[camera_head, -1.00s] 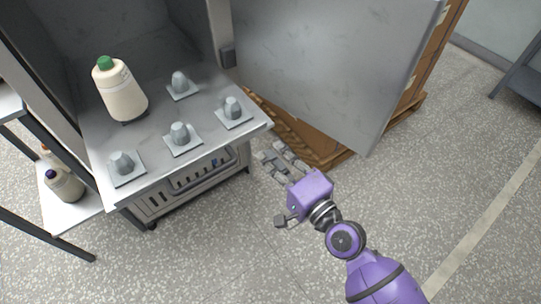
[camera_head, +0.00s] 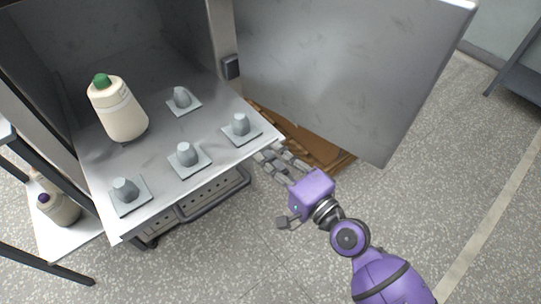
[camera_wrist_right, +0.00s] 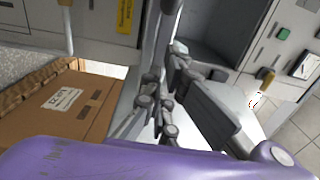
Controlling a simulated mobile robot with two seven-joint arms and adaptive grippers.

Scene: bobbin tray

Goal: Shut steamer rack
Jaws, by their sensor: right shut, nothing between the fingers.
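The steamer rack (camera_head: 150,165) is a flat grey metal tray with several pegs on square plates, standing out of the open steamer cabinet (camera_head: 136,30). A cream cone with a green top (camera_head: 122,110) stands upright on its back left peg; the other visible pegs are bare. My right gripper (camera_head: 273,156) is shut and empty just beside the rack's front right corner, its fingertips close to the edge; I cannot tell if they touch. In the right wrist view its fingers (camera_wrist_right: 162,95) are close together. My left gripper is not in view.
The open cabinet door (camera_head: 350,70) stands to the right of the rack. A cardboard box on a pallet (camera_head: 325,155) is behind it; the box also shows in the right wrist view (camera_wrist_right: 60,110). A shelf with a purple-tipped cone (camera_head: 60,208) is at left. The front floor is clear.

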